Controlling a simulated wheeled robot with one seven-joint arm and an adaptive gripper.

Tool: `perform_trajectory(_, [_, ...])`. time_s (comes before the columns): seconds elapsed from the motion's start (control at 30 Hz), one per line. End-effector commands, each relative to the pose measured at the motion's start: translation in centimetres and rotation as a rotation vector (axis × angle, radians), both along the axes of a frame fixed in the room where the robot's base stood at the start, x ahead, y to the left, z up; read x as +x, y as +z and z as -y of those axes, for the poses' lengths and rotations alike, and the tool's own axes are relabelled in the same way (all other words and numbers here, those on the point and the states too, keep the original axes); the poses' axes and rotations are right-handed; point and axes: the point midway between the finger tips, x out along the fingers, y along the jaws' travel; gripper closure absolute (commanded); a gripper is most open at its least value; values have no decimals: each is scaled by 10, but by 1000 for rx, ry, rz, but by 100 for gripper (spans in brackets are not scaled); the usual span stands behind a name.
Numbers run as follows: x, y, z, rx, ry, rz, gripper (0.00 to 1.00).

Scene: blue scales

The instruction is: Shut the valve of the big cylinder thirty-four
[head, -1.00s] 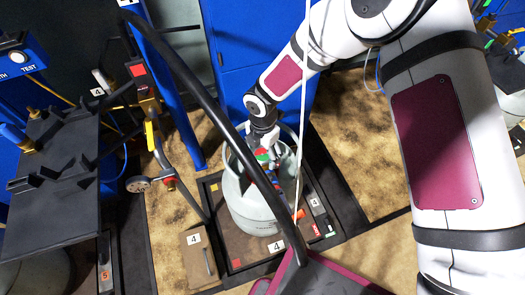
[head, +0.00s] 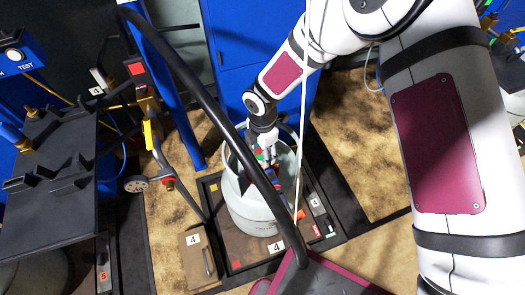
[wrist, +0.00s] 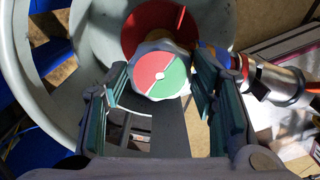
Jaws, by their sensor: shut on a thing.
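The big grey cylinder (head: 255,217) stands upright on a dark scale platform in the head view. Its collar (wrist: 45,80) curves around the left of the wrist view. The round valve knob (wrist: 158,76), with a red half and a green half, faces the wrist camera in the middle. My gripper (wrist: 160,70) has one finger on each side of this knob and is shut on it. In the head view my gripper (head: 268,158) reaches down inside the collar, and the knob is mostly hidden there. I cannot read a thirty-four on the cylinder.
A metal fitting (wrist: 278,84) with an orange end sticks out right of the knob. A black hose (head: 200,95) arcs across the head view. A dark rack (head: 55,195) stands at left, a blue cabinet (head: 235,50) behind. A box marked 4 (head: 194,262) lies in front.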

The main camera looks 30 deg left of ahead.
Motion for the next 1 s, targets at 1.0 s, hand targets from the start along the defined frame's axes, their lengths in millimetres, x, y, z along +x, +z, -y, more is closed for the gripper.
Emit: perform_trajectory(1.0, [-1, -1, 0, 2, -965, 0, 76])
